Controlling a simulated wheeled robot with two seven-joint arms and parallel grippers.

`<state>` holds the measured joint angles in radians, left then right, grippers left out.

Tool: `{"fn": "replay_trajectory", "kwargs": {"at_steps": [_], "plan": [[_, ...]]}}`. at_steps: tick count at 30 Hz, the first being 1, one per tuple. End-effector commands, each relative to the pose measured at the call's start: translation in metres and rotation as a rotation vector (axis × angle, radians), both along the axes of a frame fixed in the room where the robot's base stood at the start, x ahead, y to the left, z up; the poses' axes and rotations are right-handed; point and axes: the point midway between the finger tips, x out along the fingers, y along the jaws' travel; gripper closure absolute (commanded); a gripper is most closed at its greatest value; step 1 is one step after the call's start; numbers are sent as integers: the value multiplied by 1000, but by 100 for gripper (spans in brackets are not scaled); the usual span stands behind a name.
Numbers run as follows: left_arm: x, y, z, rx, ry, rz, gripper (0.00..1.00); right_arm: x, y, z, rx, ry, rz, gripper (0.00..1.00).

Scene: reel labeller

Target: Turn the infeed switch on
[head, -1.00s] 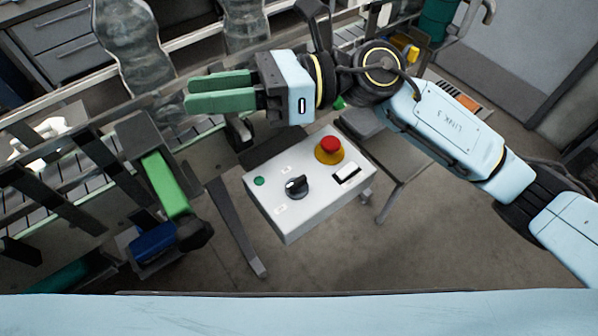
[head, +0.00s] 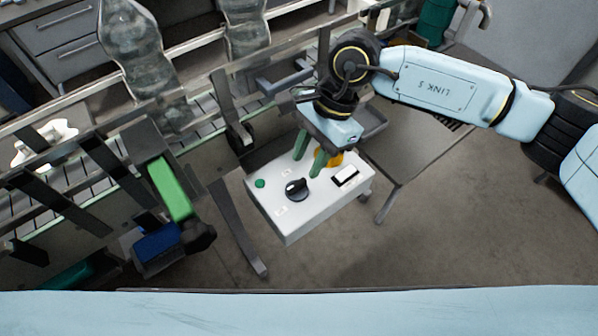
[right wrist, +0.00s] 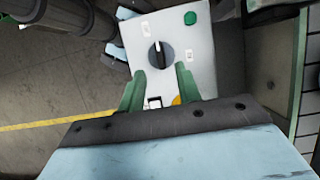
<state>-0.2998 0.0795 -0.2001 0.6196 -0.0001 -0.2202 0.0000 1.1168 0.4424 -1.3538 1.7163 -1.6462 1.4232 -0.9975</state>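The switch box (head: 300,221) is a light grey control box with a black rotary knob (head: 296,188), a green button (head: 260,183), a white rocker switch (head: 345,176) and a yellow-based button (head: 334,158) mostly behind my gripper. My right gripper (head: 308,165) points down over the back of the box, its green fingers apart and empty, just behind the knob. In the right wrist view the knob (right wrist: 158,54) is ahead of the fingertips (right wrist: 158,72), roughly centred between them. Whether the fingers touch the box is unclear. My left gripper is not in view.
A conveyor (head: 200,118) with bottle-like clear shapes (head: 135,45) runs behind. A green and blue part (head: 170,190) is on a frame to the left. A grey table (head: 405,160) stands right of the box. The floor in front is clear.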

Motion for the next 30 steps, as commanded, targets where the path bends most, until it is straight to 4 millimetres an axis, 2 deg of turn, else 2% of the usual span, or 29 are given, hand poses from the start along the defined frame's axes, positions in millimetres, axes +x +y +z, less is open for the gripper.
{"fn": "replay_trajectory", "kwargs": {"at_steps": [3, 9, 14, 21, 22, 27, 30], "plan": [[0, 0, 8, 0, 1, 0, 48, -7, 8, -21, 0, 5, 1, 66], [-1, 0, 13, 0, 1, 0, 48, -12, 16, -46, 2, 3, 0, 66], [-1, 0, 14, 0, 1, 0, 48, -13, 19, -54, 2, 0, 0, 66], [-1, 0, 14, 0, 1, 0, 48, -14, 19, -55, 2, 0, 0, 66], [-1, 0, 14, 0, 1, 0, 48, -14, 19, -55, 2, 0, 0, 68], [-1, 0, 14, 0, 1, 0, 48, -14, 19, -54, 2, 0, 0, 90], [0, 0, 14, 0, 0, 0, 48, -14, 19, -54, 2, 0, 0, 100]]}}
